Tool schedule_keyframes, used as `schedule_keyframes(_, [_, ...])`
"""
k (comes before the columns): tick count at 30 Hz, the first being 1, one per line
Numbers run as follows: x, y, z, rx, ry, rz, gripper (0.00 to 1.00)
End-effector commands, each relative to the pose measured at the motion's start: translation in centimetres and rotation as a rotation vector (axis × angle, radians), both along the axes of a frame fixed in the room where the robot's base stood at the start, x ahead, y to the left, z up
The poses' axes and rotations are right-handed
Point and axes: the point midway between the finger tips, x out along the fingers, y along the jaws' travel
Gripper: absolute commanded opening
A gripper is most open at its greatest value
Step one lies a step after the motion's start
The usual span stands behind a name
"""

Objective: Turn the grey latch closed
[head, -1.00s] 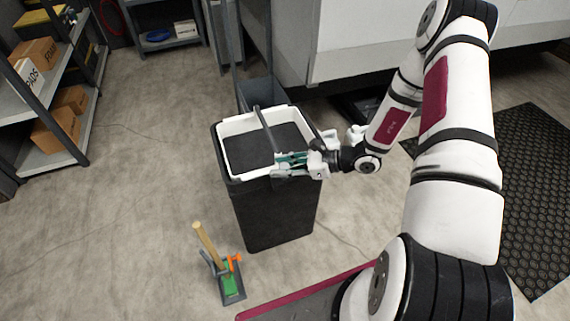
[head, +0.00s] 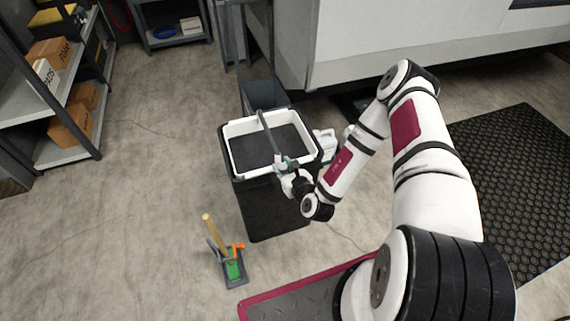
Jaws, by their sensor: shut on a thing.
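My gripper (head: 285,163) is at the bar's near end, above the bin's near rim, and points up and left. It is shut on the bar's near end. The fingers and wrist partly cover the contact. The bar's mounting cannot be made out.
A small grey stand (head: 235,279) with green and orange parts and a wooden handle (head: 213,234) is on the floor, left of the bin. Shelves with boxes (head: 70,130) stand at left. A black mat (head: 515,200) lies at right.

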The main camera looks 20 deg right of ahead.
Motion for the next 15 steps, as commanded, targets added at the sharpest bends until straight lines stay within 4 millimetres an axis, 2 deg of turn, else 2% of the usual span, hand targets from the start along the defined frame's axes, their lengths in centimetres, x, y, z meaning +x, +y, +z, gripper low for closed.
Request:
schedule_keyframes(6, [-0.32,0.04,0.29,0.007,0.001,-0.139,0.0])
schedule_keyframes(15, [-0.16,0.05,0.2,0.005,-0.001,-0.258,0.0])
